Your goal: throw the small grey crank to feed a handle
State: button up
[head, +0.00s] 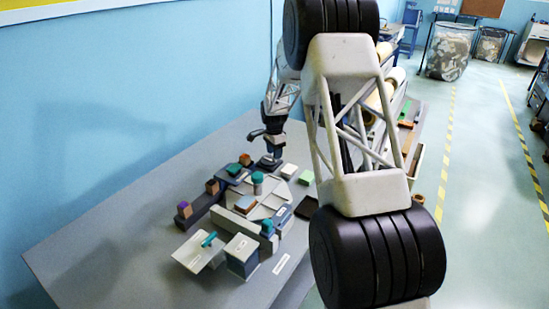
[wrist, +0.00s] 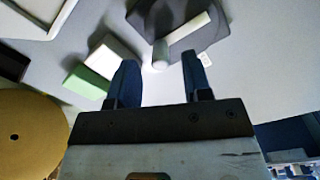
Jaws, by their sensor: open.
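The small grey crank (wrist: 188,29) shows in the wrist view as a pale bar on a dark base (wrist: 208,40), with a rounded knob (wrist: 160,54) at its near end. My gripper (wrist: 160,68) is open, one finger on each side of the knob's line, with nothing held between them. I cannot tell whether the fingers touch the knob or how high they are above it. In the head view my gripper (head: 271,150) points down over the dark base at the far part of the grey table; the crank itself is not clear there.
A white block (wrist: 113,52) and a green block (wrist: 87,83) lie left of my fingers. A tan roll end (wrist: 25,135) is at lower left. In the head view, several blocks and teal-knobbed fixtures, including a white plate (head: 194,256), crowd the table (head: 110,235); its left side is clear.

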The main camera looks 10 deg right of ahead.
jog(key=shift+f, duration=1.45)
grip_shut()
